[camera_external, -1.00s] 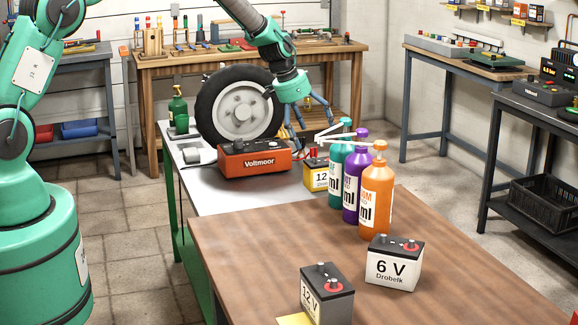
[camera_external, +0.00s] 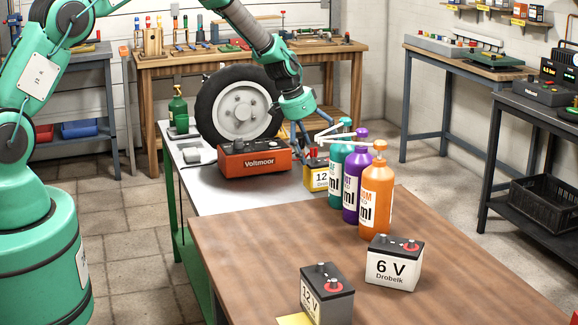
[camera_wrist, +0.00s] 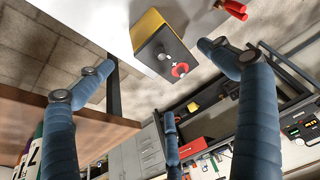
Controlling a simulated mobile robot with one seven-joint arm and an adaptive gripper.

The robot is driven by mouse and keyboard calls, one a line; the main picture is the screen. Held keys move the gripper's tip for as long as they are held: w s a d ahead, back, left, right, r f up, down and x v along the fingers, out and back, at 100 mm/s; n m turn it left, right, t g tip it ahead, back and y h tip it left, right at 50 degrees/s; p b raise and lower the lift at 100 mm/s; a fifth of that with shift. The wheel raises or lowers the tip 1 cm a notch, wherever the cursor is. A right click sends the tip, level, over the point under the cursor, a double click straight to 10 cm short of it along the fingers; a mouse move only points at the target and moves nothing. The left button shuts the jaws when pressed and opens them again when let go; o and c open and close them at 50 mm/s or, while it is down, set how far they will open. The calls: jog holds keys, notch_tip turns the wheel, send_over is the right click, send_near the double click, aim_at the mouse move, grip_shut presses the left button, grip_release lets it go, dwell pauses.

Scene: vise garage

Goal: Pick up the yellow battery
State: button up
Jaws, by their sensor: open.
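The yellow battery (camera_external: 316,183), with a dark top, stands on the white-topped table between the orange charger and the bottles. In the wrist view the battery (camera_wrist: 152,28) shows at the top middle, its dark top with a red-ringed terminal facing me. My gripper (camera_external: 308,143) is just above the battery, its blue fingers spread. In the wrist view my gripper (camera_wrist: 158,72) is open and empty, with fingers at left, right and lower middle; the battery lies beyond the gap between them. The bottles hide the battery's right side in the external view.
Teal (camera_external: 335,182), purple (camera_external: 351,190) and orange (camera_external: 376,203) spray bottles stand close right of the battery. The orange Voltmoor charger (camera_external: 255,162) stands left of it, with a wheel (camera_external: 238,108) behind. Two other batteries, 6 V (camera_external: 392,268) and 12 V (camera_external: 326,296), stand on the brown table.

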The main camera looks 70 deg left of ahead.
aim_at(322, 163)
jog(key=shift+x, duration=1.9)
jog(key=shift+f, duration=0.15)
jog(key=shift+b+x, duration=0.85)
jog(key=shift+x, duration=1.65)
jog(key=shift+a, duration=0.15)
jog(key=c, duration=2)
jog(key=shift+c, duration=0.3)
